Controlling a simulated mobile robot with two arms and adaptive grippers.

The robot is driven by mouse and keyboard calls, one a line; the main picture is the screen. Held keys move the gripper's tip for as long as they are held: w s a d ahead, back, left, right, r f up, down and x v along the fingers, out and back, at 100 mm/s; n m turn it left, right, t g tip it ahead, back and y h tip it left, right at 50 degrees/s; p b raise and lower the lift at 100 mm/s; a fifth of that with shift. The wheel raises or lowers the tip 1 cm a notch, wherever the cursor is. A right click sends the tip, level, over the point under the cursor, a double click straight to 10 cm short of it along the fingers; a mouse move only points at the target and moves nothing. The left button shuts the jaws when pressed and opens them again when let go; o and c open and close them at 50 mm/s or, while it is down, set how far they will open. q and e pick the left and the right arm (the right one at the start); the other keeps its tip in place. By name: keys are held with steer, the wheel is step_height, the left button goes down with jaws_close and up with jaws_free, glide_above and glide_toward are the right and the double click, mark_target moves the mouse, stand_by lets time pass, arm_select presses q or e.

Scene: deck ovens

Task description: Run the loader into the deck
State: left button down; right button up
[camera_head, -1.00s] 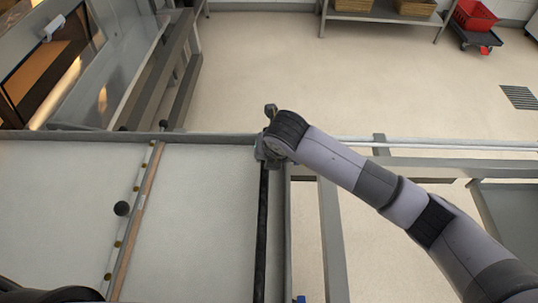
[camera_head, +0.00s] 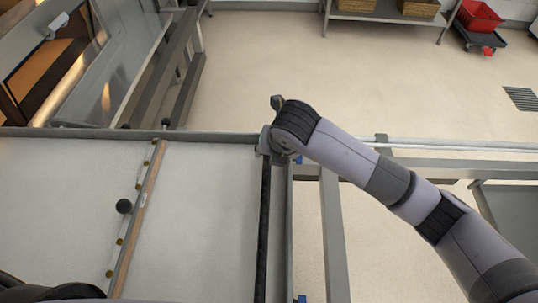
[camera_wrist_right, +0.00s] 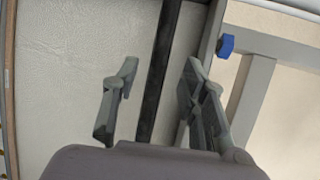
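The loader (camera_head: 205,215) is a wide pale bed with a grey frame, lying across the lower left of the head view. A black bar (camera_head: 263,230) runs along its right end; it also shows in the right wrist view (camera_wrist_right: 158,90). My right gripper (camera_wrist_right: 160,68) is open, its fingers apart on either side of the bar in that view; whether they reach down around it I cannot tell. In the head view my right wrist hides most of the gripper. The deck oven (camera_head: 60,60), with a glowing opening, stands at upper left. My left gripper is not in view.
Blue knobs show on the frame, one in the wrist view (camera_wrist_right: 226,46). A shelf with baskets (camera_head: 385,14) and a red crate (camera_head: 480,15) stand at the back. The floor between is clear.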

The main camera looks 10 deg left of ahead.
steer(key=v, duration=0.8)
